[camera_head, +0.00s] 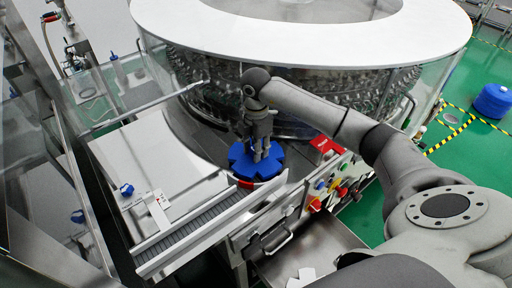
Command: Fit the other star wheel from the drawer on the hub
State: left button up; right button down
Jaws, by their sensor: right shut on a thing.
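The blue star wheel (240,168) lies level beside the washer, at the inner end of the conveyor. My right gripper (262,156) points down at its middle and is shut on it. The fingers cover the wheel's centre, so the hub is hidden, and I cannot tell whether the wheel is seated on it. The drawer (335,236) below the control panel is open, and a white piece (301,279) shows in it at the bottom edge. My left gripper is out of view.
The rotary washer (300,46) with its white ring top fills the back. A conveyor (205,222) runs to the lower left beside a metal cover (150,160). A control panel (328,188) with coloured buttons stands right of the wheel. My right arm crosses above it.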

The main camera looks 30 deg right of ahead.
jog(key=c, duration=1)
grip_release()
jog(key=shift+r, duration=0.1)
jog(key=shift+c, duration=0.2)
jog(key=shift+o, duration=0.2)
jog(key=shift+s, duration=0.1)
notch_tip(320, 180, up, 12)
